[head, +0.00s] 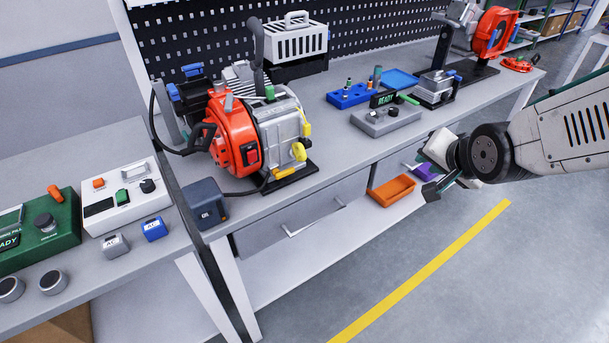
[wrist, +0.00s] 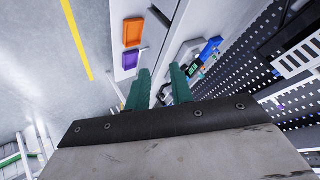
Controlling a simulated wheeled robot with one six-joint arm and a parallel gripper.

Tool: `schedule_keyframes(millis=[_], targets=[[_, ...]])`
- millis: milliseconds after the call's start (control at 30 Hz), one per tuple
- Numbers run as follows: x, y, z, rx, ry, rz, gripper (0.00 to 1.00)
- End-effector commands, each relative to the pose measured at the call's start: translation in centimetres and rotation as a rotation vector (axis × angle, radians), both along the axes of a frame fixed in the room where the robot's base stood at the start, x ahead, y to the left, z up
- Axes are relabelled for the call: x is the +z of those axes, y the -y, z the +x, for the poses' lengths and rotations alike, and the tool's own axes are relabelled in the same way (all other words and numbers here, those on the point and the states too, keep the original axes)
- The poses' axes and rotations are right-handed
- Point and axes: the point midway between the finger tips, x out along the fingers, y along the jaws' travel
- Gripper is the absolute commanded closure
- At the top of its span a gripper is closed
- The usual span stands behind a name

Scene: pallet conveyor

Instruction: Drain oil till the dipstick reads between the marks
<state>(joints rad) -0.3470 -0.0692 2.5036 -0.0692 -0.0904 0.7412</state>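The engine (head: 250,130) stands on a black base on the bench in the head view, with an orange starter housing and a grey block. A yellow cap (head: 298,152) sits low on its right side, and another yellow part (head: 305,125) is above it. I cannot tell which is the dipstick, and no oil marks can be read. A dark box labelled OIL (head: 206,204) is at the bench's left front. My gripper (head: 431,176) is right of the engine, in front of the bench, open and empty. Its green fingers stand apart in the wrist view (wrist: 160,82).
An orange tray (head: 391,190) and a purple tray (head: 420,171) are on the lower shelf. A grey READY device (head: 386,118) and a blue holder (head: 352,95) are on the bench. A side table at left holds control boxes (head: 125,195). The floor in front is clear.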

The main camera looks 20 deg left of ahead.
Motion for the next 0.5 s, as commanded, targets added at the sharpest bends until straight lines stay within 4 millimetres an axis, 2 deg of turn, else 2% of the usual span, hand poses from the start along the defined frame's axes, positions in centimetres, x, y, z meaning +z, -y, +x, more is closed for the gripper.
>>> schedule_keyframes(millis=[33, 100, 233, 400, 500], targets=[[-1.7, -2.5, 0.9, 0.003, 0.027, 0.064, 0.77], [-3.1, -5.8, 2.0, 0.000, 0.075, 0.177, 0.77], [-5.8, -11.7, 2.4, 0.013, 0.136, 0.407, 0.77], [-9.1, -18.0, 0.3, 0.050, 0.153, 0.721, 0.77], [-10.4, -20.3, -1.5, 0.073, 0.140, 0.875, 0.77]])
